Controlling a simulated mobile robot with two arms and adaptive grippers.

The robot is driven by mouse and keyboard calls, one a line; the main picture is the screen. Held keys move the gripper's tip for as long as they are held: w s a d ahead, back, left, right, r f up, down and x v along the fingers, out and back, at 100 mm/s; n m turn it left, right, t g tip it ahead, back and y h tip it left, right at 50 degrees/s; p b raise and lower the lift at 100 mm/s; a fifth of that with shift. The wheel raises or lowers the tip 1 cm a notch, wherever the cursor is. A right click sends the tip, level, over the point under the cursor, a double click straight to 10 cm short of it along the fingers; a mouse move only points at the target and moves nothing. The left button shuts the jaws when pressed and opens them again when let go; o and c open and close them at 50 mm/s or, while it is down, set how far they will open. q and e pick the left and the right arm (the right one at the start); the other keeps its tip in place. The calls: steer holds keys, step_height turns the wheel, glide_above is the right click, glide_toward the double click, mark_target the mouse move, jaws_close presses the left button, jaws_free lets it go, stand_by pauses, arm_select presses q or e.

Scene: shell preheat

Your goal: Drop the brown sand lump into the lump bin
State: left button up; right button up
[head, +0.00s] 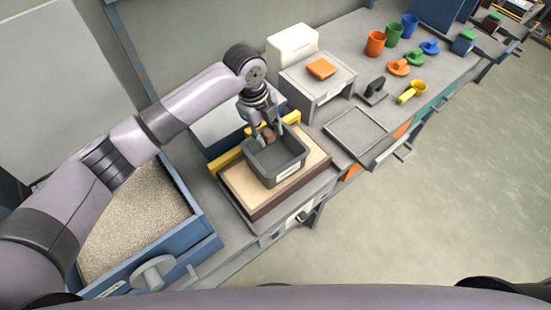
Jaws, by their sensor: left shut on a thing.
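My left gripper (269,132) points down over the back edge of a dark grey open bin (285,179). It is shut on a small brown lump (268,134), which shows between the fingers. The lump is at about the height of the bin's back rim; I cannot tell whether it touches the bin. The bin has a pale label on its front, too small to read, and its visible inside looks empty. My right gripper is not in view.
The bin stands on a pale board with a dark edge (245,195). A blue-framed tray of sand (135,215) lies at left. A white box, an orange block (321,68), an empty grey tray (356,132) and coloured cups and scoops are to the right. The floor at right is clear.

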arm_select(q)
steer(key=shift+r, duration=0.1)
steer(key=o, duration=0.9)
steer(key=shift+c, duration=0.2)
steer(key=o, duration=0.4)
steer(key=shift+o, duration=0.2)
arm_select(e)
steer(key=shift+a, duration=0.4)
arm_select(q)
step_height(320, 180, up, 12)
steer(key=a, duration=0.2)
steer(key=shift+s, duration=0.25)
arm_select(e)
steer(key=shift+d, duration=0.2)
